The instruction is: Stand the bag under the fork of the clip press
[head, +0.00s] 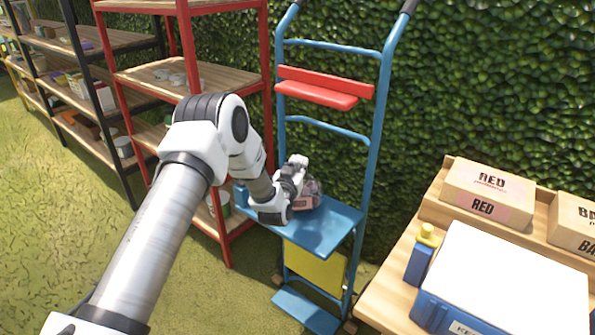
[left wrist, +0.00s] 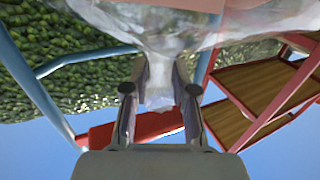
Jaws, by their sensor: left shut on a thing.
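My left gripper (head: 296,172) is shut on the gathered neck of a clear bag (head: 308,192). In the left wrist view the neck of the bag (left wrist: 162,62) sits between the two fingers (left wrist: 160,92). The bag is at the blue plate of the clip press (head: 312,232), below its red bar (head: 318,90). I cannot tell whether its base touches the plate. The gripper and arm hide part of the bag and plate. I cannot make out the fork clearly. My right gripper is not in view.
A red-framed shelf (head: 150,75) stands close on the left of the press. A hedge (head: 480,90) closes the back.

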